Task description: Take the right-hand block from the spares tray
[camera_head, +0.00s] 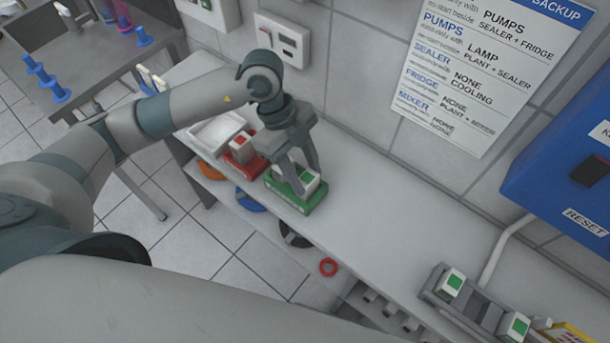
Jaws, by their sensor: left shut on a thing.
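My left gripper (306,181) points down over a green tray (306,208) on the bench. It is shut on a white block with a green top (308,178), at the tray's right side. The block is low, in or just above the tray; I cannot tell whether it touches the bottom. The fingers hide part of the block and of the tray's left part, where a pale surface shows. No label marks which tray is the spares tray. My right gripper is not in view.
Left of the green tray are a red tray (235,164) with a red-topped block (240,144) and a white tray (213,134). The bench between is clear. A blue box (550,170) hangs on the wall.

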